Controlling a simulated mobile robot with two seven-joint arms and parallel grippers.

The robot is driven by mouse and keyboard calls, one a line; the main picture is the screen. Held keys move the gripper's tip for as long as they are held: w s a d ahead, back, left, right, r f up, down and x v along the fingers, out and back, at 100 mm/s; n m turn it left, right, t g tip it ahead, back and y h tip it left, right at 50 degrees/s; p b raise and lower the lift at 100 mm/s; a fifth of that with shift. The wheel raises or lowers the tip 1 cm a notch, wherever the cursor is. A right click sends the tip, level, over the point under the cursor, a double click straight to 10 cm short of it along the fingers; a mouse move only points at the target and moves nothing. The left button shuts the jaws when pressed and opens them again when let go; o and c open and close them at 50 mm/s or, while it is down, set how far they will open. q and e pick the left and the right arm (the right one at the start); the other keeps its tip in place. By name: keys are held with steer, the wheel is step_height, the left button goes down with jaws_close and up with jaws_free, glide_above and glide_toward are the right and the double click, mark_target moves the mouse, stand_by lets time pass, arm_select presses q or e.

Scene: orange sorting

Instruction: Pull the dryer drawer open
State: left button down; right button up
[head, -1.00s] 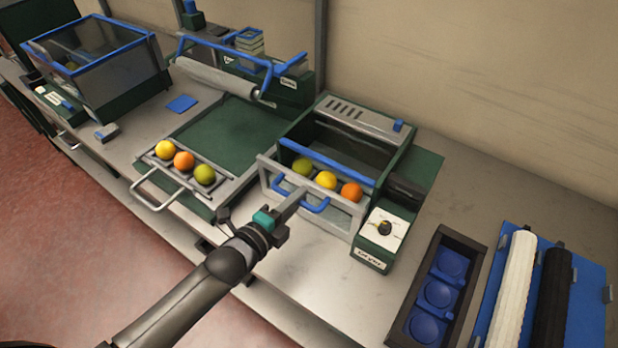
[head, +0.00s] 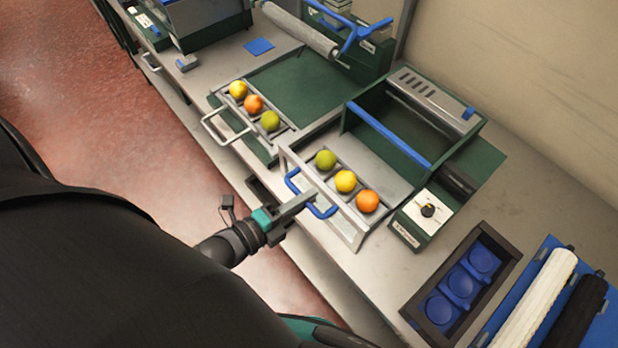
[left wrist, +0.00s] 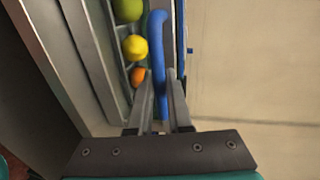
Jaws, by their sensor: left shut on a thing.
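The dryer (head: 386,152) is a dark green box with a blue bar across its front. Its drawer (head: 342,232) is pulled out toward me and holds a green, a yellow and an orange fruit (head: 367,201) in a row. My left gripper (head: 309,200) is shut on the drawer's blue handle (head: 293,182). In the left wrist view, the two fingers (left wrist: 158,100) sit on either side of the blue handle (left wrist: 157,50), with the fruits beside it. My right gripper is not in view.
To the left, another tray (head: 283,130) with a metal handle holds three fruits. A dial box (head: 427,212) stands right of the drawer. A dark tray with blue cups (head: 460,282) and a blue rack with rollers (head: 550,240) lie at the right.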

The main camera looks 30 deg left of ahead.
arm_select(q)
steer(key=c, duration=0.8)
jaws_free()
steer(key=shift+c, duration=0.2)
steer(key=v, duration=1.5)
steer(key=shift+s, duration=0.1)
